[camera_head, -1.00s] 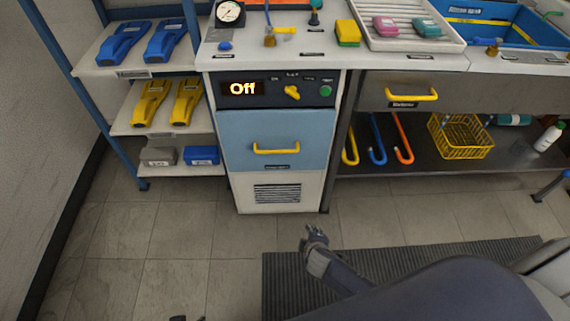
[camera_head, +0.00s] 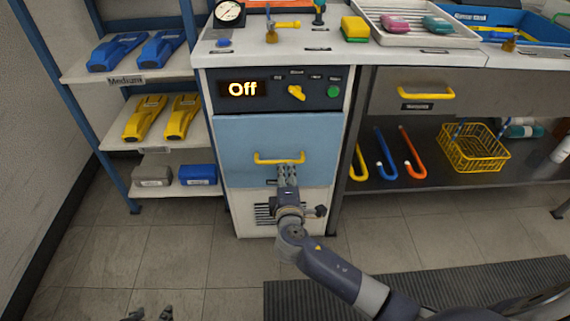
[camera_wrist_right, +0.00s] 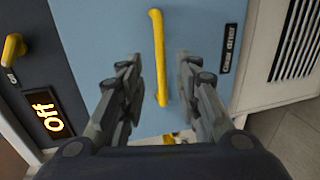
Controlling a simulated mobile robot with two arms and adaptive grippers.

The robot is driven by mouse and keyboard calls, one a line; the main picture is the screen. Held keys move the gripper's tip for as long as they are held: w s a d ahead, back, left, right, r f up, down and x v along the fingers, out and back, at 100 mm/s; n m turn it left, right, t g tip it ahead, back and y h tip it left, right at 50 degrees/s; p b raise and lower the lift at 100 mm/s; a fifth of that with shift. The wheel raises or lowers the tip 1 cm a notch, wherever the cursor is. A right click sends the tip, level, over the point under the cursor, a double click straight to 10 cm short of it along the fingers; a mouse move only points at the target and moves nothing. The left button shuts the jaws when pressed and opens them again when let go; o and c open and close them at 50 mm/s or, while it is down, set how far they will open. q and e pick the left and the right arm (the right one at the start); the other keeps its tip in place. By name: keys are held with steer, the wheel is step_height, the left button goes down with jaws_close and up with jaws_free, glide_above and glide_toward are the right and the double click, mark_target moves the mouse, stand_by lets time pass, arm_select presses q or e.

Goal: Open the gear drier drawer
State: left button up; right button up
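The drier drawer (camera_head: 240,140) is a light blue front in the white cabinet, and it looks closed. Its yellow bar handle (camera_head: 262,158) runs across the front; in the right wrist view the handle (camera_wrist_right: 158,50) appears upright. My right gripper (camera_head: 288,172) is at the right part of the handle. In the right wrist view this gripper (camera_wrist_right: 157,62) is open, with one finger on each side of the bar and a gap to both. It hides part of the drawer label in the head view. My left gripper (camera_head: 151,313) barely shows at the bottom edge, its tips apart.
Above the drawer is a panel with an "Off" display (camera_head: 242,89), a yellow knob (camera_head: 296,92) and a green button (camera_head: 333,91). A shelf rack (camera_head: 80,70) stands left. A grey drawer with a yellow handle (camera_head: 426,93) is to the right. The floor in front is clear.

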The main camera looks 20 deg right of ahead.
mark_target(285, 162)
steer(key=b+x, duration=0.1)
steer(key=x, duration=0.6)
steer(key=shift+w+d+f+b, duration=0.1)
steer(key=shift+b, duration=0.3)
arm_select(q)
steer(key=w+d+r+t+h, duration=0.1)
steer(key=w+d+r+t, duration=0.2)
steer(key=w+r+t, duration=0.2)
steer(key=shift+w+r+t+h, duration=0.3)
steer(key=shift+w+r, duration=0.8)
steer(key=shift+w, duration=0.4)
arm_select(e)
steer(key=shift+w+d, duration=0.1)
steer(key=shift+w, duration=0.2)
jaws_close()
